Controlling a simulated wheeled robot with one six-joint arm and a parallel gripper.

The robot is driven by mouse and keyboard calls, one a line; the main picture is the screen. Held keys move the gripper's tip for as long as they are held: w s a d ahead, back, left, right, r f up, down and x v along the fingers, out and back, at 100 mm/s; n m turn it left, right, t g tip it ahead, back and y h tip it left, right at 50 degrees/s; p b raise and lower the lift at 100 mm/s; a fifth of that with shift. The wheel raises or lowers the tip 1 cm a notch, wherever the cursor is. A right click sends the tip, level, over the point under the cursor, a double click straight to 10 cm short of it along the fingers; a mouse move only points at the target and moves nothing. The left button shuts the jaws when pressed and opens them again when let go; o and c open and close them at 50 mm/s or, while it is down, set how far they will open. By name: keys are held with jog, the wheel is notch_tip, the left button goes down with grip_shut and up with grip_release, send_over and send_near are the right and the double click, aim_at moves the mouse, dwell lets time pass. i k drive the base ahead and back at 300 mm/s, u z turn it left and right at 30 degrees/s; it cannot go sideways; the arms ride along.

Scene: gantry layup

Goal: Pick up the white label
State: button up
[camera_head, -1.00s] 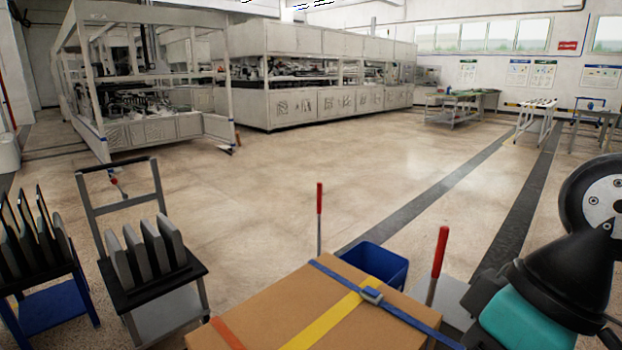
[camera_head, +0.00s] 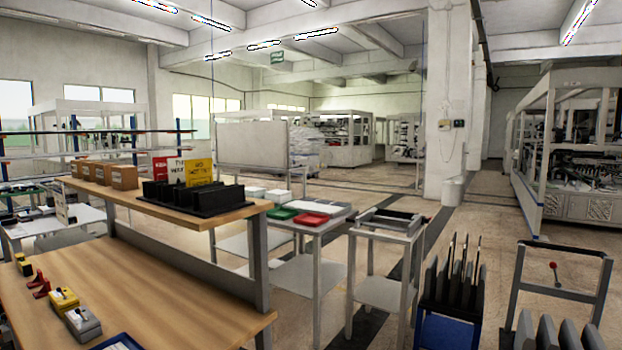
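I cannot make out a white label for certain in the head view. White and yellow signs (camera_head: 199,172) stand on the shelf behind a black slotted rack (camera_head: 192,197). My gripper is not in view.
A wooden workbench (camera_head: 150,285) with a raised shelf fills the left front; small yellow-topped devices (camera_head: 75,312) and red items (camera_head: 38,285) lie on it. Grey tables and carts with black slotted holders (camera_head: 447,295) stand right of it. Open floor (camera_head: 500,215) lies beyond.

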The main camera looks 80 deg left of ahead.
aim_at(176, 165)
jog(key=u, duration=3)
